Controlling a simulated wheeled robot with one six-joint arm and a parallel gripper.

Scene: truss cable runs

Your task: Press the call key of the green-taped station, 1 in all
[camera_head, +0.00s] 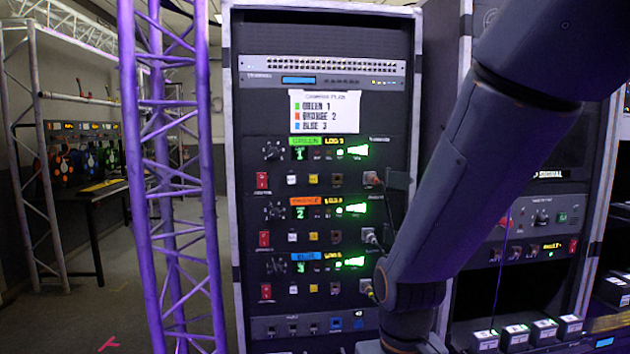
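The green-taped station (303,141) is the top one of three alike stations in the rack. It has a knob (273,151), a lit green number 1 display (300,153), a red rocker switch (262,181), a white key (291,180), a yellow key (313,180) and a dark socket (337,180). The labels are too small to read, so I cannot tell which key is the call key. A cable connector (371,178) is plugged in at its right. My arm crosses the right side of the view; my gripper is out of view.
Below sit the orange-taped station (304,201) and the blue-taped station (305,256). A card (324,112) lists green 1, orange 2, blue 3. A purple-lit truss (175,180) stands left of the rack. Another rack (545,215) with small boxes (515,336) before it is at right.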

